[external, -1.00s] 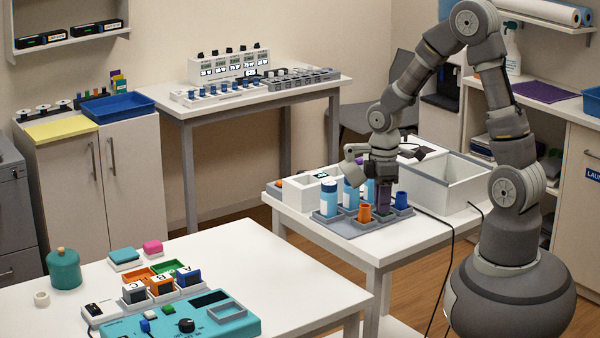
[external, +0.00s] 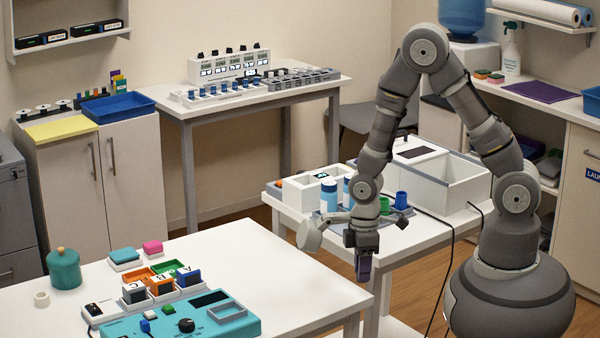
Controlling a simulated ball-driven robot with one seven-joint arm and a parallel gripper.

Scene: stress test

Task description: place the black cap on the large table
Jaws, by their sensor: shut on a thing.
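My gripper (external: 363,268) hangs pointing down, shut on a small dark thing. It appears to be the black cap, but it is too small and too hidden by the fingers to be sure.
The large table's right half is bare. A teal device (external: 185,322), a teal jar (external: 63,268) and lettered blocks (external: 161,284) stand on its left. A green cap (external: 384,205) and a blue cap (external: 401,200) stand on the side table.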

